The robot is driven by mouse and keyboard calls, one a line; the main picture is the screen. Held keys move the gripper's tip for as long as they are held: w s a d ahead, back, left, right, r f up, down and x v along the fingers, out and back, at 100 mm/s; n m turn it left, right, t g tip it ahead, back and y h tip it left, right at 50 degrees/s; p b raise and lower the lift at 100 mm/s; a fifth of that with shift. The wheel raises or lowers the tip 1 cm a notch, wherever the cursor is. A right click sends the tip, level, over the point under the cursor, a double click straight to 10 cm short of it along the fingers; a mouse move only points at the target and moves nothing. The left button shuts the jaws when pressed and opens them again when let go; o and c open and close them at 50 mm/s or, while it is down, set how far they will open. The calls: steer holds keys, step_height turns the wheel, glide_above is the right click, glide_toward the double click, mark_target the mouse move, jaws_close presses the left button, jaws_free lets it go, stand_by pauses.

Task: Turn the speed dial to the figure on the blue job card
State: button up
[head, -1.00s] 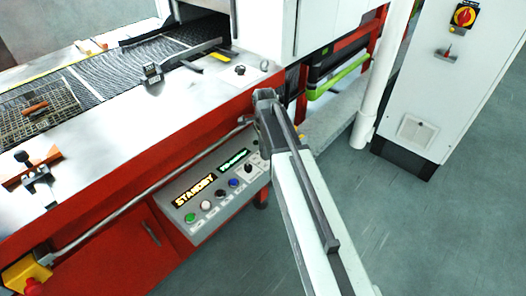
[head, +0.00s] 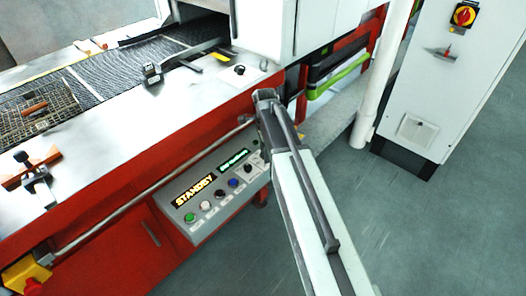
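The control panel (head: 203,227) is a grey box on the red front of the belt machine. It carries an amber display (head: 194,191) reading STANDBY and a smaller green display (head: 234,160) whose text is too small to read. Below them is a row of green, white, dark and blue buttons. A small black knob (head: 247,169) sits at the right end of the row; I cannot tell its setting or whether it is the speed dial. I see no blue job card. My arm reaches up beside the panel's right end; my gripper is hidden behind or beyond it.
The mesh belt (head: 118,65) runs into the machine's white housing. A black knob (head: 239,70) sits on the steel top. A rail (head: 150,187) runs along the red front. A white cabinet (head: 432,90) with a red-yellow switch stands right. Grey floor is clear at lower right.

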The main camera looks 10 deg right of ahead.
steer(key=shift+a, duration=0.1)
steer(key=shift+r, duration=0.1)
steer(key=shift+r+p, duration=0.25)
steer(key=shift+p, duration=0.1)
step_height(320, 180, up, 7)
steer(key=p, duration=0.7)
steer(key=shift+r, duration=0.2)
steer(key=shift+f, duration=0.15)
